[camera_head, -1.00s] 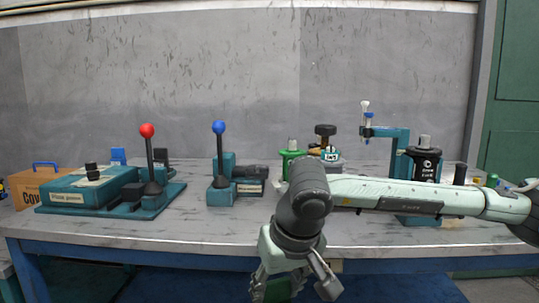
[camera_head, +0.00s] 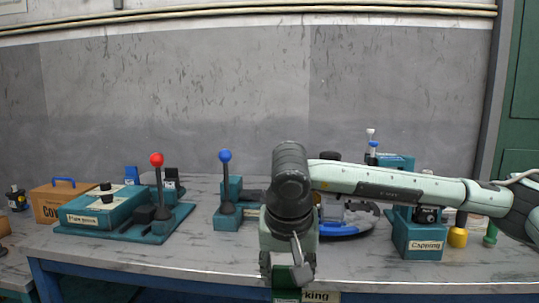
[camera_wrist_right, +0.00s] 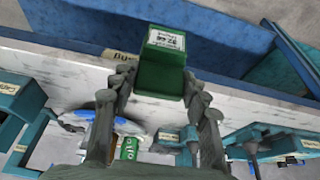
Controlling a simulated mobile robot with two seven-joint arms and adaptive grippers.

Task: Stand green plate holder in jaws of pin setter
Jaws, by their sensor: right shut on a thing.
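My right gripper (camera_head: 288,268) is shut on the green plate holder (camera_head: 287,284), at the table's front edge in the head view. In the right wrist view the holder (camera_wrist_right: 163,68) is a green block with a white label, between the two fingertips (camera_wrist_right: 160,82). The holder's lower part is cut off by the head view's bottom edge. No label reading pin setter is legible. A teal device with a blue-knobbed lever (camera_head: 227,182) stands left of my right arm; I cannot tell whether it is the pin setter. My left gripper is not in view.
A teal press with a red-knobbed lever (camera_head: 159,187) and an orange box (camera_head: 55,199) stand at left. A teal Capping stand (camera_head: 418,235) is at right, near a yellow cylinder (camera_head: 457,237). The table's front left (camera_head: 150,262) is clear.

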